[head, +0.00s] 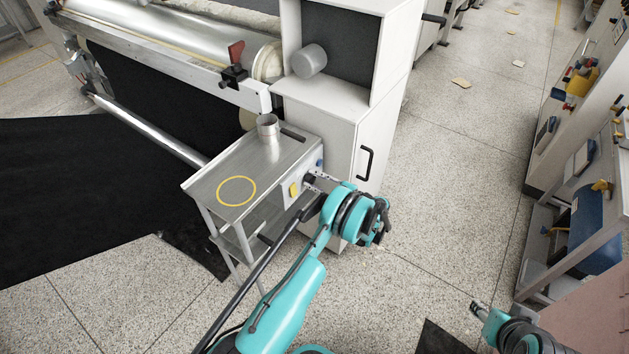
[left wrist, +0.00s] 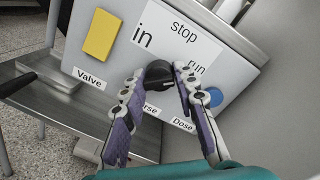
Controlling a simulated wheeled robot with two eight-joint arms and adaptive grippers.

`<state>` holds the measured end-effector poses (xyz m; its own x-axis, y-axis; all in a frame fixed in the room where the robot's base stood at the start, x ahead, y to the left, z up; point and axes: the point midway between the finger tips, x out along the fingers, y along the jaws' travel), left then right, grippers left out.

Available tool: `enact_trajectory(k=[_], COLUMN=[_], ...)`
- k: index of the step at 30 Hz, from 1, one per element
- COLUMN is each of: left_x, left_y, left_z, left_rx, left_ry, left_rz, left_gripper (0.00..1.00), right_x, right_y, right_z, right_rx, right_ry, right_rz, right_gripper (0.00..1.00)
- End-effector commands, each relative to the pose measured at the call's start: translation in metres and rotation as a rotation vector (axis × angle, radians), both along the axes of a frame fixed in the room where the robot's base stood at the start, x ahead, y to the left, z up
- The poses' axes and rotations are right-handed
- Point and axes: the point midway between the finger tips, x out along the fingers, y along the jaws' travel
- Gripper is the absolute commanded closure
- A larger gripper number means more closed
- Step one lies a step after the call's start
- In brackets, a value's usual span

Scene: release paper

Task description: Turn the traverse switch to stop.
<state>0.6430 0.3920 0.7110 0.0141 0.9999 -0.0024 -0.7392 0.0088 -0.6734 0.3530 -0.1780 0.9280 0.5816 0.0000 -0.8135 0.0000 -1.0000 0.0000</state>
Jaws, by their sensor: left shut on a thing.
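The traverse switch (left wrist: 158,74) is a round black knob on a pale control panel, under a white plate (left wrist: 182,32) reading "in", "stop" and "run". My left gripper (left wrist: 160,88) is shut on the knob, one finger on each side. The label below it is partly hidden; only "rse" shows. Which word the knob points to cannot be made out. In the head view my left gripper (head: 312,183) is at the panel (head: 293,190) on the small metal table's side. My right gripper (head: 481,309) is at the lower right, away from the panel; its jaws are too small to judge.
A yellow switch (left wrist: 101,37) labelled "Valve" and a blue button (left wrist: 215,97) near "Dose" flank the knob. The metal table (head: 208,182) bears a metal cup (head: 268,128). A white cabinet (head: 340,125) stands behind. Open floor (head: 450,170) lies to the right.

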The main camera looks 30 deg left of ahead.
Motion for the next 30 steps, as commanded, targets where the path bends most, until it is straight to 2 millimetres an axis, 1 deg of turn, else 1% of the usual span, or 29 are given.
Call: enact_trajectory(k=[8,21,30], left_x=[0.0,-0.0003,-0.0007], left_y=[0.0003,0.0003,0.0003], left_z=[0.0006,0.0012,0.0014], left_rx=[-0.014,-0.043,-0.059], left_ry=[-0.169,-0.553,-0.739], left_rz=[0.001,0.0,0.001], left_gripper=[1.0,1.0,1.0], right_x=[0.0,0.0,0.0], right_y=[0.0,0.0,0.0], right_z=[0.0,0.0,0.0], right_rx=[0.0,0.0,0.0], right_ry=[0.0,0.0,0.0], right_rz=[0.0,0.0,0.0], right_gripper=[0.57,0.57,0.57])
